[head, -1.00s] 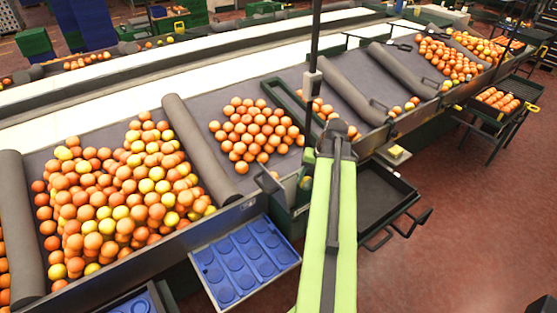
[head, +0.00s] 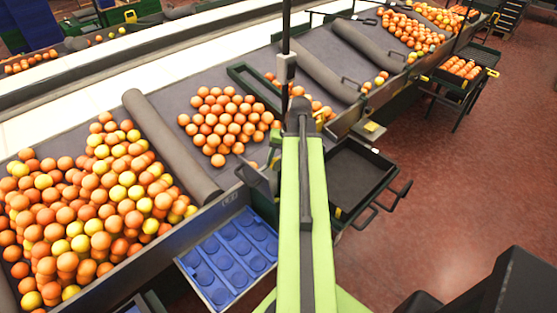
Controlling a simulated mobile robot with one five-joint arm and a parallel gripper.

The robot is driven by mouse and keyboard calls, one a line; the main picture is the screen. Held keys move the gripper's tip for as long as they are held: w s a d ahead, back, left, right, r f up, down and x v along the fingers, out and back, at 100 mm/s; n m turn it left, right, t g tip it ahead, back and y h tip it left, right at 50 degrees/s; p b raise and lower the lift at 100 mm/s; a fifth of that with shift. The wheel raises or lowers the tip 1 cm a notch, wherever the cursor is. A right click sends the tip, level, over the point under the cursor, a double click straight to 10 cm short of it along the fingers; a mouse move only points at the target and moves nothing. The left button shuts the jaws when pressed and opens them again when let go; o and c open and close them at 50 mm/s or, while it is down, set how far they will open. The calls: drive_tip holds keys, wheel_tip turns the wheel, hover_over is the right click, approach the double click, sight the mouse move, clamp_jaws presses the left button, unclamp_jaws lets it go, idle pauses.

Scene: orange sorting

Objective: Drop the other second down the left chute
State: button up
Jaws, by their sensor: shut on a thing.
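My green arm (head: 303,220) rises up the middle of the head view, with its dark joint (head: 299,118) over the near edge of the belt. My gripper cannot be made out; the far end of the arm is hidden behind this link, as is anything it holds. Dark and green machine parts (head: 262,182) stand just left of the arm, at the belt edge. I cannot tell whether they form the left chute. A small heap of oranges (head: 228,121) lies on the dark belt (head: 190,80), left of a green frame (head: 250,88).
A large heap of orange and yellow fruit (head: 90,215) lies at left, behind a grey roller (head: 170,150). A blue tray with round recesses (head: 228,262) sits below the belt edge. A black tray (head: 355,178) is right of my arm. The red floor at right is open.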

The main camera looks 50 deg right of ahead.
sight(278, 170)
wheel_tip(278, 170, down, 5)
drive_tip(key=b, duration=0.3)
drive_tip(key=shift+a+r+b, duration=0.1)
drive_tip(key=shift+b, duration=0.3)
drive_tip(key=shift+r, duration=0.1)
drive_tip(key=o, duration=1.5)
drive_tip(key=shift+r+p, duration=0.2)
drive_tip(key=shift+p, duration=0.1)
drive_tip(key=p+v, duration=1.6)
drive_tip(key=v, duration=0.1)
